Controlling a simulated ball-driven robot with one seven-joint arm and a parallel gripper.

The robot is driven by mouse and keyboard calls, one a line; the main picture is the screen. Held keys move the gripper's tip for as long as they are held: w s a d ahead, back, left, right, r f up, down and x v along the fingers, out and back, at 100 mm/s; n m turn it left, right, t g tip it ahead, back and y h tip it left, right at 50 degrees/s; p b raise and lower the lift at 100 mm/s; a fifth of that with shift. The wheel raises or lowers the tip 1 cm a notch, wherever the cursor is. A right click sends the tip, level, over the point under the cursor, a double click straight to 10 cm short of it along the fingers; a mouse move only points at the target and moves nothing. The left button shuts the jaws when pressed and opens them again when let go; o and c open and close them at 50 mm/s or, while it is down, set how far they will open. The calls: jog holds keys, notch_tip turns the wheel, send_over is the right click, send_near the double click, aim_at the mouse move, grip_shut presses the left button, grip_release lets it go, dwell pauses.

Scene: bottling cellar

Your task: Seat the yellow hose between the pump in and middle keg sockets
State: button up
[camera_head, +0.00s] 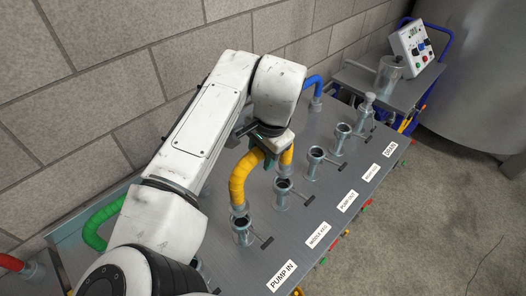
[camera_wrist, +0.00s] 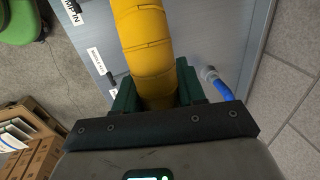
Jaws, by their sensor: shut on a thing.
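The yellow hose (camera_head: 238,182) is an arch above the bench, and it also shows in the wrist view (camera_wrist: 145,45). My gripper (camera_head: 270,152) is shut on its upper part, with green fingers on either side of it in the wrist view (camera_wrist: 157,92). The hose's near end is at the mouth of the pump in socket (camera_head: 242,234). Its far leg comes down at or just behind the middle keg socket (camera_head: 283,191). I cannot tell whether either end is seated. Part of the arch is hidden by my gripper.
More sockets stand along the bench: pump out (camera_head: 314,160), another (camera_head: 342,132) and one near the drain label (camera_head: 366,106). A blue hose (camera_head: 314,84) is behind, and a green hose (camera_head: 97,225) and red hose (camera_head: 12,262) are left. A block wall (camera_head: 120,60) bounds the back.

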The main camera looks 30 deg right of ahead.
jog(key=shift+f+b, duration=1.7)
jog(key=shift+f, duration=1.6)
jog(key=o, duration=1.1)
jog(key=shift+o, duration=0.2)
